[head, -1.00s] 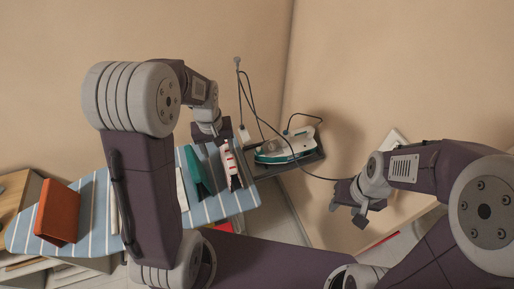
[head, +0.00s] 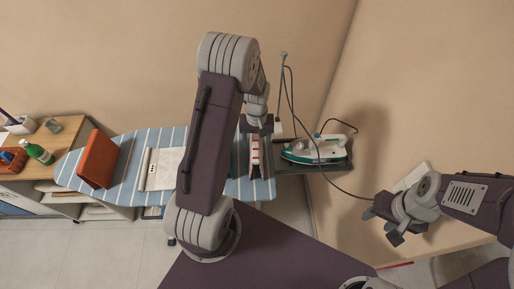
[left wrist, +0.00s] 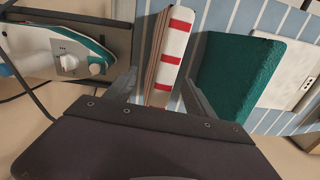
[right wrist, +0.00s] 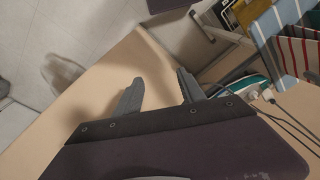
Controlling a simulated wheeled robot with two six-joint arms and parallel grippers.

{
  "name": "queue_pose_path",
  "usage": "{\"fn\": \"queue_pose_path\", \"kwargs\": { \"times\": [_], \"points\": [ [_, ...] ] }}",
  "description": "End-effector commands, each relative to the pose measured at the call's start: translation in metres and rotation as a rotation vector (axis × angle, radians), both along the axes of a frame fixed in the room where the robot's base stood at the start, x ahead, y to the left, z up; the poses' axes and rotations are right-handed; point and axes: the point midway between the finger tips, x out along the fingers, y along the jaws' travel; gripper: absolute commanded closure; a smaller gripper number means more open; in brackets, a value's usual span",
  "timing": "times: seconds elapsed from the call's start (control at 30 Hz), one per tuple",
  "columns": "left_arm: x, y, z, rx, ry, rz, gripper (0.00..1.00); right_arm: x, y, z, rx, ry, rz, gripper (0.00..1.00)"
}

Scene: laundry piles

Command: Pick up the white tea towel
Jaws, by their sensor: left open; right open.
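A folded white tea towel with red stripes (head: 255,158) stands on edge near the right end of the striped ironing board. It shows its striped face and brown-edged layers in the left wrist view (left wrist: 174,48). My left gripper (head: 260,125) is open just behind its top in the head view. In the left wrist view its fingers (left wrist: 160,88) spread to either side of the towel's near end, with nothing gripped. Whether they touch it is unclear. My right gripper (head: 383,227) is open and empty, away at the right by the wall.
A dark green folded cloth (left wrist: 237,75) stands close beside the towel, with a flat white piece (left wrist: 288,78) beyond. An iron (head: 315,150) rests on a dark stand, its cord hanging. An orange-brown item (head: 98,160) stands on the ironing board (head: 130,165). My arm hides part of the board.

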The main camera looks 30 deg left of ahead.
Motion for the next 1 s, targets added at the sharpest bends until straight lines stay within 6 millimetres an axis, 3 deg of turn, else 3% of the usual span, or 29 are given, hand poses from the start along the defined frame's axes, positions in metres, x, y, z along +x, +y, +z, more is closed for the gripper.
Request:
{"fn": "queue_pose_path", "kwargs": {
  "times": [0.07,0.2,0.47,0.7,1.0],
  "points": [
    [-0.004,-0.002,-0.012,-0.002,0.009,0.000,0.37,0.000,0.000,0.011,0.000,0.000,0.000,0.53],
    [-0.003,-0.002,-0.035,-0.001,0.005,0.000,0.37,0.000,0.000,0.014,0.000,0.000,0.000,0.53],
    [-0.003,-0.001,-0.040,0.000,0.001,0.000,0.37,0.000,0.000,0.013,0.000,0.000,0.000,0.53],
    [-0.003,-0.001,-0.040,0.000,0.001,0.000,1.00,0.000,0.000,0.013,0.000,0.000,0.000,0.53],
    [-0.002,-0.001,-0.038,0.000,0.000,0.000,1.00,0.000,0.000,0.012,0.000,0.000,0.000,0.53]
  ]
}}
